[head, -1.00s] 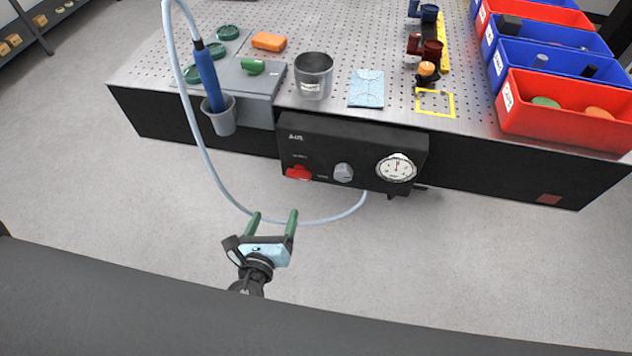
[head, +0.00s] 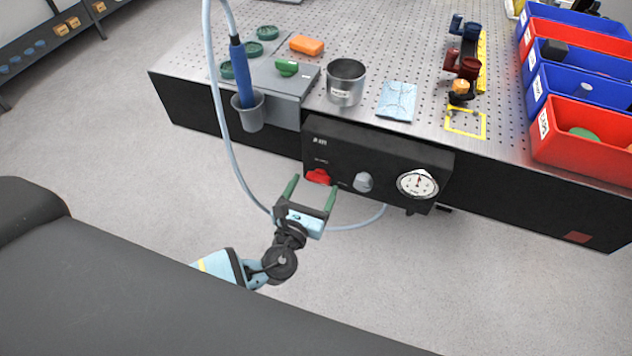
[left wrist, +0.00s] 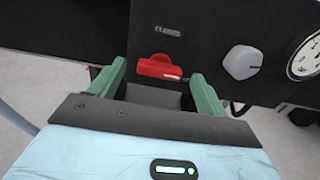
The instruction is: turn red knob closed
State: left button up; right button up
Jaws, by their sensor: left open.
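The red knob (head: 318,176) is on the front of the black air panel (head: 380,150), at its left end. In the left wrist view the red knob (left wrist: 160,67) has its bar lying nearly level, slightly tilted, below a small label that reads like "CLOSED". My left gripper (head: 311,190) is open, with its green fingers pointing at the panel. In the left wrist view the fingertips (left wrist: 157,82) stand on either side of the knob's lower part; I cannot tell whether they touch it. My right gripper is not in view.
A grey knob (head: 363,182) and a round gauge (head: 417,183) are to the right of the red knob. A pale hose (head: 228,140) hangs in a loop beside and below the panel. A grey cup (head: 249,111) holds a blue tool (head: 243,75). Floor in front is clear.

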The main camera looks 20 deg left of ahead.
aim_at(319, 177)
pick_arm(q)
jog(key=shift+w, duration=1.1)
jog(key=c, duration=1)
